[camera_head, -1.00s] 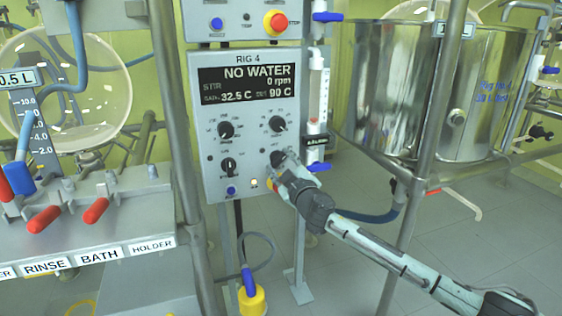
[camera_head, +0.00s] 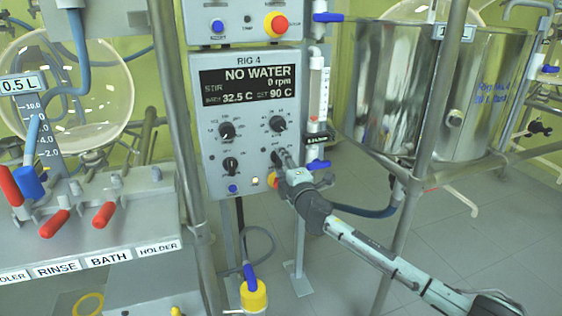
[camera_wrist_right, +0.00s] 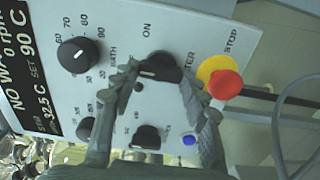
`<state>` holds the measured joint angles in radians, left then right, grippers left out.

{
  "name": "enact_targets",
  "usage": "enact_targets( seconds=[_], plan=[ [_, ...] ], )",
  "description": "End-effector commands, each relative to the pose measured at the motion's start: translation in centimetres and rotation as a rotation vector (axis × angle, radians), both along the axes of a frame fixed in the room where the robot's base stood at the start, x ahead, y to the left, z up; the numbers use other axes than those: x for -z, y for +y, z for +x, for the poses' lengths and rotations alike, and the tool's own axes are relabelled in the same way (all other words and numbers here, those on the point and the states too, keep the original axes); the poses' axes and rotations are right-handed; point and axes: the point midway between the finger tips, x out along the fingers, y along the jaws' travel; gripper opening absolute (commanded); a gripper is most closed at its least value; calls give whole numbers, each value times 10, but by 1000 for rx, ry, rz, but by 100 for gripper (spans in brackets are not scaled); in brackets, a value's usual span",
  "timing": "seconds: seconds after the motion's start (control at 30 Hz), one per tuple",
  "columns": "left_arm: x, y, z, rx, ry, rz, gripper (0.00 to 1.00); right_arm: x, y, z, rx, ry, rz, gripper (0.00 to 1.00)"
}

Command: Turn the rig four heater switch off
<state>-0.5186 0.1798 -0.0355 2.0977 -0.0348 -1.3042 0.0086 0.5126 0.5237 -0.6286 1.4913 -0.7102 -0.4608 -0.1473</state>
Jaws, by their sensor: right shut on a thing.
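The rig four control box (camera_head: 208,140) is a grey panel with a black display reading NO WATER, 0 rpm, 32.5 C and set 90 C. The heater switch (camera_wrist_right: 158,68) is a black knob with ON printed beside it; the word by its other side is partly covered. My right gripper (camera_head: 280,158) is at the panel's lower right, its fingers on this switch and largely hiding it in the head view. In the right wrist view the fingers (camera_wrist_right: 157,76) sit on either side of the knob. The switch's exact pointing is hard to tell. My left gripper is not in view.
A red stop button (camera_wrist_right: 225,84) on a yellow base sits close beside the fingers. Other black knobs (camera_head: 278,123) are on the panel. A flow tube (camera_head: 318,95) stands right of it, before a steel vessel (camera_head: 390,85). A rack with red handles (camera_head: 55,223) is at left.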

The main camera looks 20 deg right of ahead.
Motion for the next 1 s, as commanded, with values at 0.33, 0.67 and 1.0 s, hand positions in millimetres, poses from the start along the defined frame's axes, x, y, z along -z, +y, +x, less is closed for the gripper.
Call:
enact_targets(
  seconds=[0.33, 0.67, 1.0],
  plan=[
    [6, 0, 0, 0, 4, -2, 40, 1, 0, 0, 1, -1, -51, 16],
    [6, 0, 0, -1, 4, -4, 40, 1, 0, 0, 1, -1, -52, 48],
    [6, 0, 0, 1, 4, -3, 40, 1, 0, 0, 0, -2, -50, 66]
  ],
)
